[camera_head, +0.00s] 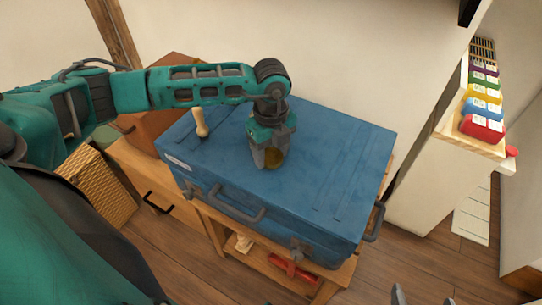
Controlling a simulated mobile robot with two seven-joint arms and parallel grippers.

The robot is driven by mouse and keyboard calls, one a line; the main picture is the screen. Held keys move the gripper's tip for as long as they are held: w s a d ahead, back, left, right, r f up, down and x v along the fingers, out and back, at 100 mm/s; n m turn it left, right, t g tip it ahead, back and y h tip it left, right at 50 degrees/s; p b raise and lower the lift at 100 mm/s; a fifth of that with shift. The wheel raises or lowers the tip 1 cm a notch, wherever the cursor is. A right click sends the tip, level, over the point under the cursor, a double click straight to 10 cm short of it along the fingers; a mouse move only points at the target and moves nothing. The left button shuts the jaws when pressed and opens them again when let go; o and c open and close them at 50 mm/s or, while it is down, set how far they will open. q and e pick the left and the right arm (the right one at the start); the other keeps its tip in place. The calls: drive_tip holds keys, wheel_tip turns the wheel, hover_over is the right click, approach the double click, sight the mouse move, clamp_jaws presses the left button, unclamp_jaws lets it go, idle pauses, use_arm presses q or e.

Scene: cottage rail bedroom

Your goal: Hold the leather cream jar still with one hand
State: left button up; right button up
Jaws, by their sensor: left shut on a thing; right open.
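The leather cream jar (273,159) is a small, dark amber jar on top of the blue trunk (330,165). My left gripper (268,158) reaches down from above and is shut on the jar. Its fingers hide part of the jar. The jar appears to rest on the lid. My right gripper (411,297) shows only its fingertips at the bottom edge, in front of the trunk and to its right. It is open and apart from the jar.
A pale wooden-handled tool (201,123) stands on the lid left of the jar. The lid's right half is clear. A wooden bench (207,217) carries the trunk. A wicker basket (97,190) is at left; a white cabinet (440,160) with colourful boxes is at right.

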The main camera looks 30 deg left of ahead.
sight(271, 156)
use_arm(q)
drive_tip(key=shift+f, duration=0.8)
use_arm(e)
drive_tip(key=shift+w+a+r, duration=0.2)
drive_tip(key=shift+w+r, duration=0.05)
use_arm(q)
drive_tip(key=shift+f, duration=0.15)
drive_tip(key=o, duration=1.2)
drive_tip(key=shift+c, duration=0.2)
drive_tip(key=shift+r, duration=0.5)
wheel_tip(271, 156, up, 11)
drive_tip(key=p, duration=0.1)
drive_tip(key=shift+r+p, duration=0.2)
drive_tip(key=shift+p, duration=0.15)
use_arm(e)
drive_tip(key=shift+s+d, duration=0.4)
drive_tip(key=shift+d, duration=0.05)
